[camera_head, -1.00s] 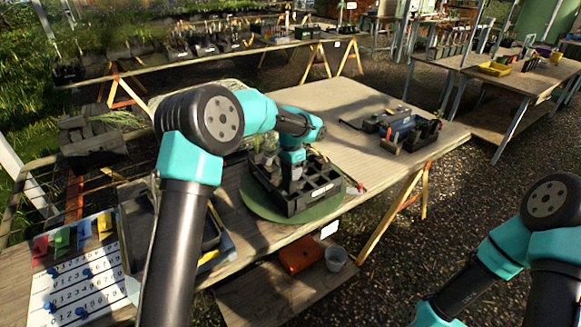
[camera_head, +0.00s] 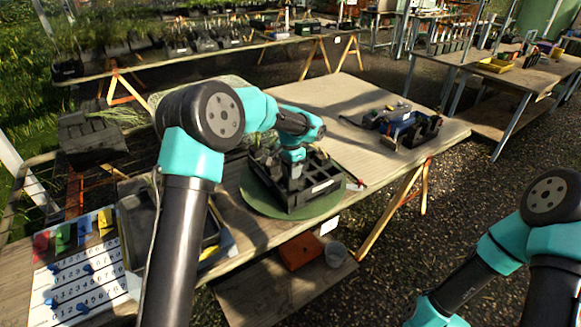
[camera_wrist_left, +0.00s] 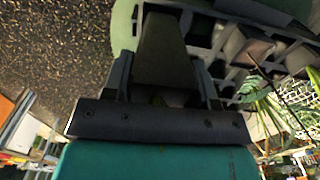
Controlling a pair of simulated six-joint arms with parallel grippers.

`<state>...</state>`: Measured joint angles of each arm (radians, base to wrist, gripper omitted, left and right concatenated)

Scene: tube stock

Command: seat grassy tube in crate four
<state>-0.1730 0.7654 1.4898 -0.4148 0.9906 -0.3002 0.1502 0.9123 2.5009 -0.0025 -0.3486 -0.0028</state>
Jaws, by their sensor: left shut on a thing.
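My left gripper (camera_head: 293,174) is over the dark compartmented crate (camera_head: 320,187) on the round green mat (camera_head: 254,203). In the left wrist view, the gripper (camera_wrist_left: 165,85) is shut on a dark, tapered tube (camera_wrist_left: 165,45). The tube extends away from the fingers beside the open crate cells (camera_wrist_left: 228,40). I cannot tell whether its end is inside a cell. Its top is mostly hidden by the gripper, so its plant is not clear. My right arm shows at the lower right of the head view, but its gripper is out of frame.
A second dark crate (camera_head: 424,130) and a blue item (camera_head: 398,124) stand on the right of the bench. A dark tray (camera_head: 140,215) and a numbered board (camera_head: 78,275) lie at the left. Bare wood (camera_head: 330,98) is clear behind the green mat.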

